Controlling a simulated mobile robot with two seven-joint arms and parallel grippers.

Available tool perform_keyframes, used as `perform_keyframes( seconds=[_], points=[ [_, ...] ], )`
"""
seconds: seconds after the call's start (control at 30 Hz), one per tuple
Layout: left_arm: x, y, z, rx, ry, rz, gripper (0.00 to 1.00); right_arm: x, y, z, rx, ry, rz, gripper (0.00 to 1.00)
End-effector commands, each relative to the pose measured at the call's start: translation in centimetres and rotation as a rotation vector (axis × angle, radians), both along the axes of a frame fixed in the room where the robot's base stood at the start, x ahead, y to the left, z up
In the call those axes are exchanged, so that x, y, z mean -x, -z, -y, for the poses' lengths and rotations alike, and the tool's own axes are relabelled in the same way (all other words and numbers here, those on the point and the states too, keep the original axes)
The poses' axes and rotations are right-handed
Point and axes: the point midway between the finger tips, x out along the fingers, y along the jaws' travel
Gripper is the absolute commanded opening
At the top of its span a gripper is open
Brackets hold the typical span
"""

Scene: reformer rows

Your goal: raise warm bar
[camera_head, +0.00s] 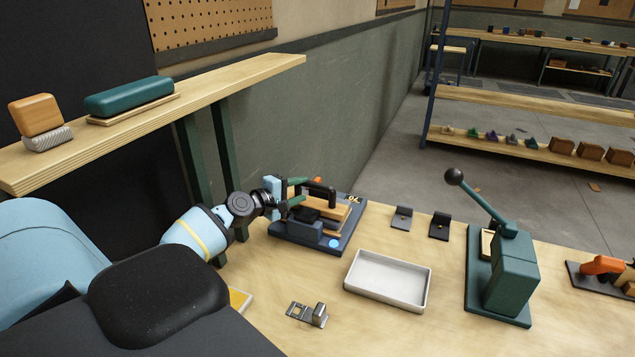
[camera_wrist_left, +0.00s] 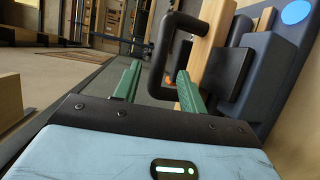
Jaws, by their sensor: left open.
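A dark blue fixture (camera_head: 283,234) stands on the bench with wooden blocks and a black loop handle (camera_head: 320,190) on its top. I cannot tell for sure which part is the warm bar. My left gripper (camera_head: 298,194) reaches in from the left, close to the handle, with its green fingers apart. In the left wrist view, the black handle (camera_wrist_left: 157,45) appears between and just past the open fingers (camera_wrist_left: 159,68). I cannot tell whether they touch it. The fixture (camera_wrist_left: 285,60) is at the right there. My right gripper is not in view.
A white tray (camera_head: 388,298), a small metal bracket (camera_head: 318,315) and two dark brackets (camera_head: 439,226) lie on the bench. A green lever press (camera_head: 512,275) stands at the right. A wooden shelf (camera_head: 200,100) with blocks runs along the left wall.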

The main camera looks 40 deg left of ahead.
Motion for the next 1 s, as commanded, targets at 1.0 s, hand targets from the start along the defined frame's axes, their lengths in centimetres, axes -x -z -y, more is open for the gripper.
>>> perform_keyframes(
  seconds=[1.0],
  points=[
    [-7.6, 1.4, 0.7, 0.0, 0.0, -0.001, 0.41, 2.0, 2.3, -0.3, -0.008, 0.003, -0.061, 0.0]
  ],
)
